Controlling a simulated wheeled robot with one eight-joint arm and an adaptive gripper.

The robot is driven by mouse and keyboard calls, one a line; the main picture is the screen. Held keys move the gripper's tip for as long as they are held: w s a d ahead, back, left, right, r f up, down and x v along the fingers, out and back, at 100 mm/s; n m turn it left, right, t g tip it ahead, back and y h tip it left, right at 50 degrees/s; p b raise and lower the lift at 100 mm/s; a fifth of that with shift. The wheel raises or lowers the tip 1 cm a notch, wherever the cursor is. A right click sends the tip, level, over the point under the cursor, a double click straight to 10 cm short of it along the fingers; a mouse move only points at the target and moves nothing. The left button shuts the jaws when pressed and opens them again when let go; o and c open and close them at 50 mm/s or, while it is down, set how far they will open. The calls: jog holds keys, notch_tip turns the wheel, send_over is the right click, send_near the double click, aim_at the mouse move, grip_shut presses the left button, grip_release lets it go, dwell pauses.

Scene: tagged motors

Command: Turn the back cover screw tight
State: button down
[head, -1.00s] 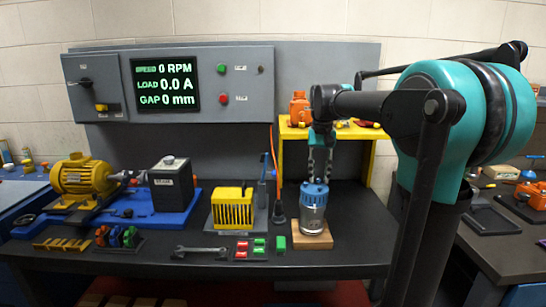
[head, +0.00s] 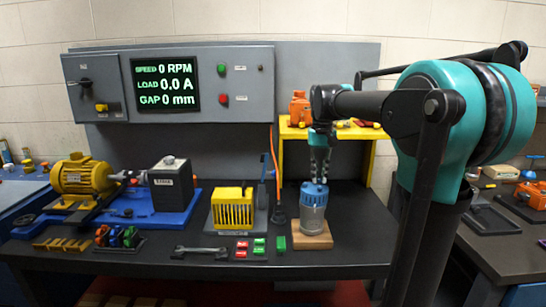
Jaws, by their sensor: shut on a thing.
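A small grey and blue motor (head: 313,215) stands upright on a wooden block (head: 312,239) on the dark bench. Its blue back cover (head: 314,190) faces up. My gripper (head: 318,176) points straight down over the cover, with its fingertips at the cover's top. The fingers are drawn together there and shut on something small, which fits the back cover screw. The screw itself is hidden by the fingers and too small to make out.
A yellow shelf (head: 368,133) with an orange motor (head: 300,104) stands behind my gripper. Left are a yellow finned unit (head: 232,208), a wrench (head: 201,250), red and green blocks (head: 241,250), and a yellow motor (head: 82,177) on a blue base. The panel display (head: 165,86) reads zeros.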

jog(key=m, duration=0.5)
jog(key=shift+m, duration=0.3)
jog(key=m, duration=0.5)
jog(key=c, duration=1.7)
grip_release()
jog(key=n, duration=1)
jog(key=shift+n, duration=0.3)
